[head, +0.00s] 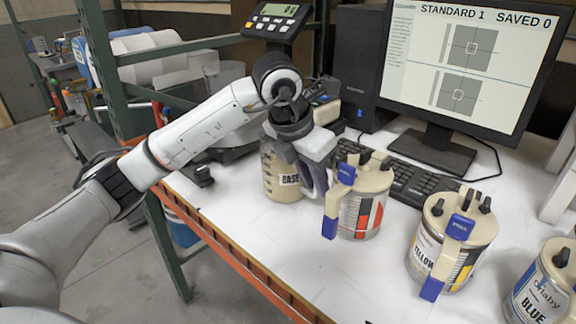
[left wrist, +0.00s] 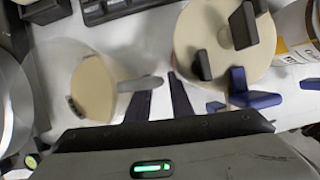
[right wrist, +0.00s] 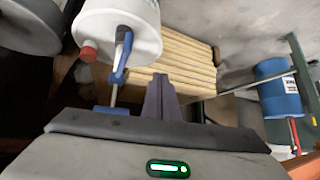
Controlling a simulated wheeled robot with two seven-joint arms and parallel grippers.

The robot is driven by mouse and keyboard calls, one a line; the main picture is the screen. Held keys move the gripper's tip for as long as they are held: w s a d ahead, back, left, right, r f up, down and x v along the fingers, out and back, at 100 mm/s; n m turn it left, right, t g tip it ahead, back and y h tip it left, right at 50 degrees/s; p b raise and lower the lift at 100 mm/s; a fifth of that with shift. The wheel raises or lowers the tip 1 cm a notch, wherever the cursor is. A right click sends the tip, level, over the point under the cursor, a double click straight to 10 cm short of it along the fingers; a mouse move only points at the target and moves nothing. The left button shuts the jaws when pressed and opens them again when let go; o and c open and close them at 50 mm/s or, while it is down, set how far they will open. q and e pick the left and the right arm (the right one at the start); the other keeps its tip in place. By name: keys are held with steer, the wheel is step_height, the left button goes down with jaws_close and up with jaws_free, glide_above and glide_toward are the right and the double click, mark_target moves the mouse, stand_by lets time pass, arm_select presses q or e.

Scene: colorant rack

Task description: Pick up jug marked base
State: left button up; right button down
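The jug marked base (head: 283,172) is a pale, translucent container standing upright on the white table, its label partly showing in the head view. In the left wrist view the jug (left wrist: 92,88) is at the left, with its grey handle (left wrist: 142,83) reaching toward my left fingertips. My left gripper (head: 314,188) is beside the jug, on its handle side. In the left wrist view its fingers (left wrist: 159,84) are apart, with the handle near the left finger; contact cannot be told. My right gripper (right wrist: 160,78) has its fingers together and looks empty.
A can with red markings (head: 364,200) stands close right of the jug. The yellow can (head: 447,245) and blue can (head: 542,285) stand farther right. A keyboard (head: 410,180) and monitor (head: 470,60) are behind. The table's front left is clear. A white container (right wrist: 115,28) is near my right gripper.

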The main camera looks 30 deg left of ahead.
arm_select(q)
jaws_close()
stand_by(1.3)
steer(key=shift+w+r, duration=0.1)
